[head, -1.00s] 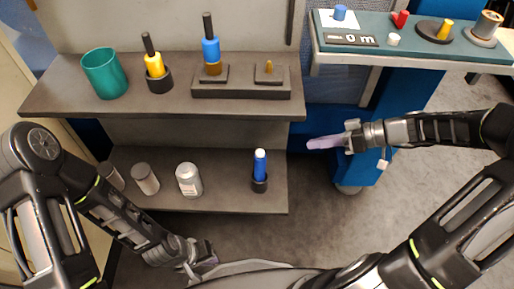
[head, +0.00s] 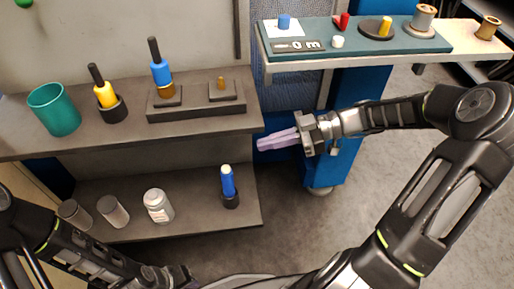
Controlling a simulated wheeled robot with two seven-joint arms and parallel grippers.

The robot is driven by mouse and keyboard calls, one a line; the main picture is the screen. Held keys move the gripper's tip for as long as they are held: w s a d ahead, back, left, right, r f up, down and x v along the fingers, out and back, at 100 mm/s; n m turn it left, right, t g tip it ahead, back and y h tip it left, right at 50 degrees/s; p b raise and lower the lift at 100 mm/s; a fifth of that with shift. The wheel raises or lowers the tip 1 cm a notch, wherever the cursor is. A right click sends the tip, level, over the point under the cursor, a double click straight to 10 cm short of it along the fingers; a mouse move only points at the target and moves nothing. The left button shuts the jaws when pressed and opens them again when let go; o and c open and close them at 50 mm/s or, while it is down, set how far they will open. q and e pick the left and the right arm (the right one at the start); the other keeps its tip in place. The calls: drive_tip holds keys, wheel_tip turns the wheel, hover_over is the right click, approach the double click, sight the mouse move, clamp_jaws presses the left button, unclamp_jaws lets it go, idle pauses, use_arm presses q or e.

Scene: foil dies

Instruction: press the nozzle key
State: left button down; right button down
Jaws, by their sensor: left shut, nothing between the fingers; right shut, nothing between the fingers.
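A teal panel (head: 365,35) at the upper right carries a blue cylinder on a white square (head: 284,22), a small red part (head: 343,21), a white knob (head: 338,42), a yellow peg on a black disc (head: 386,27) and a spool-like part (head: 422,18). I cannot tell which of these, if any, is the nozzle key. My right gripper (head: 262,144) has its lilac fingers shut and empty, pointing left, in front of the shelf's right end and below the panel. My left gripper (head: 182,275) is shut at the bottom edge, mostly cut off or hidden.
The lower shelf (head: 185,215) holds several jars and a blue marker (head: 229,187). Another spool (head: 488,27) stands right of the panel.

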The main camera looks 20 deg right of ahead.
drive_tip(key=b, duration=0.2)
hover_over(226, 169)
drive_tip(key=d, duration=0.2)
wheel_tip(226, 169, down, 2)
drive_tip(key=shift+s+d+f+b, duration=0.1)
drive_tip(key=shift+f+b, duration=0.2)
drive_tip(key=shift+f, duration=0.75)
drive_tip(key=shift+s+d+f+b, duration=0.1)
drive_tip(key=shift+f+b, duration=0.2)
drive_tip(key=shift+f, duration=0.75)
